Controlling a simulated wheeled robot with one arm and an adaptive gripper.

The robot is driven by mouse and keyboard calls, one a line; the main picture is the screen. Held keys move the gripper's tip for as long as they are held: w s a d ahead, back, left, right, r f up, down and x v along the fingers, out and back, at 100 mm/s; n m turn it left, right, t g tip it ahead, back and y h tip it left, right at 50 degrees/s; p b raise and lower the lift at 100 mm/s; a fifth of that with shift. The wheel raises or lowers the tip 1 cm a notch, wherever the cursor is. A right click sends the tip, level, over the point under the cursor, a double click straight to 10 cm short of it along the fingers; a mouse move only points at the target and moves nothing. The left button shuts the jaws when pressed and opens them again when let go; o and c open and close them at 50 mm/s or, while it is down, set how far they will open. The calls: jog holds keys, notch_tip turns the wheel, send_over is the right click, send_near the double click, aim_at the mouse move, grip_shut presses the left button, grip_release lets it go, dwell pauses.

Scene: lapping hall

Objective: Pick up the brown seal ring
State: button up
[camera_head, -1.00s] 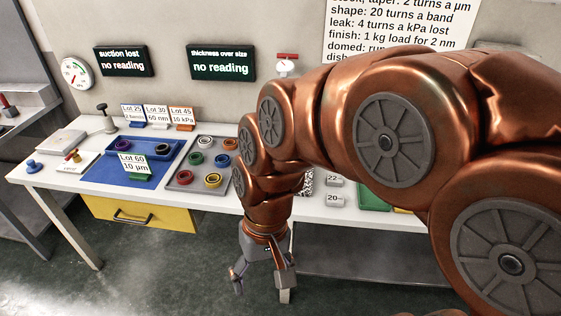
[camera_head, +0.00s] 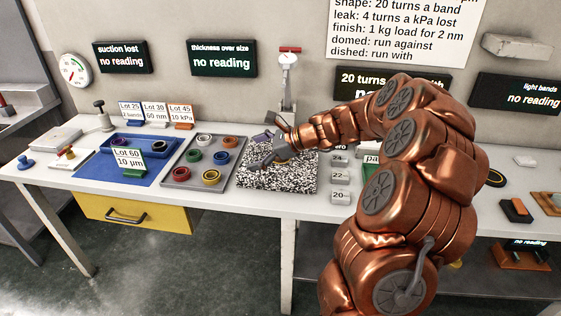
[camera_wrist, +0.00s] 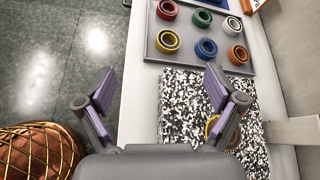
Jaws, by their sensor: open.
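My gripper (camera_head: 262,140) is open and empty, over the speckled black-and-white plate (camera_head: 265,183) right of the tray.
White (camera_head: 204,138), green (camera_head: 194,159), red (camera_head: 182,177) and yellow (camera_head: 210,180) rings share the tray. A dial gauge stand (camera_head: 287,75) rises behind the plate. The blue mat (camera_head: 100,172) with a Lot 60 card (camera_head: 128,160) lies left.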

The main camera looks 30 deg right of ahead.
jog(key=d+f+m+t+h, duration=0.1)
jog(key=d+f+m, duration=0.1)
jog(key=d, duration=0.3)
jog(key=w+d+f+m+t+h+b, duration=0.1)
jog(key=d+f+m, duration=0.1)
jog(key=d, duration=0.3)
jog(key=w+d+f+m+t+h, duration=0.1)
jog(key=d+f+m, duration=0.1)
jog(key=d, duration=0.4)
jog(key=shift+m+b, duration=0.3)
jog(key=shift+m, duration=0.4)
jog(key=shift+w+d+f+t, duration=0.1)
jog(key=shift+w+d+t, duration=0.1)
jog(key=shift+t, duration=0.1)
jog(key=shift+x, duration=0.75)
jog(key=shift+w+a+f+p, duration=0.1)
jog(key=shift+w+a+f, duration=0.2)
jog(key=shift+w+f, duration=0.4)
jog(key=shift+w+a+f+p, duration=0.15)
jog(key=shift+w+a+f, duration=0.1)
jog(key=shift+w+f, duration=0.4)
jog(key=shift+w+a+f+p, duration=0.1)
jog(key=shift+w+a+f, duration=0.25)
jog(key=shift+w, duration=0.5)
jog(key=c, duration=1.3)
jog(key=shift+o, duration=0.2)
